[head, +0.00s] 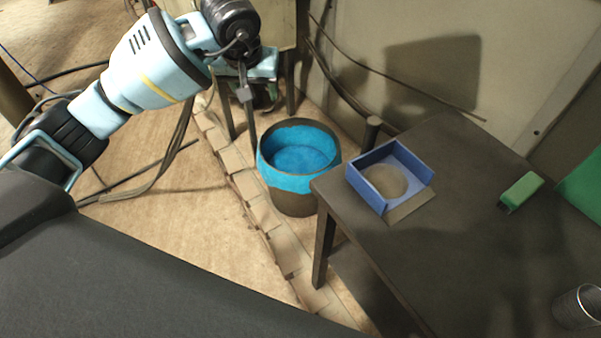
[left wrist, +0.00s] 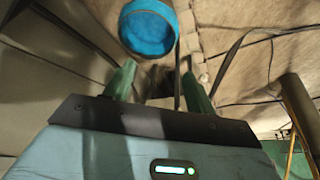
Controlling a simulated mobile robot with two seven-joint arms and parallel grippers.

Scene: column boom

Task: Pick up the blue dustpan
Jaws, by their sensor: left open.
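The blue dustpan (head: 411,162) lies on the dark table, near its back left corner. It has low blue walls, a greyish lip at the front right and a round sandy-grey patch inside. My left gripper (head: 254,92) hangs at the upper left, beyond the table edge and well apart from the dustpan. In the left wrist view its two green fingers (left wrist: 158,88) are spread with nothing between them. The dustpan does not show in the left wrist view. My right gripper is not in view.
A dark bin with a blue lining (head: 292,180) stands on the floor beside the table (head: 460,245); it also shows in the left wrist view (left wrist: 147,30). A green block (head: 521,191) and a metal cup (head: 577,307) are on the table. Cables hang along the wall behind.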

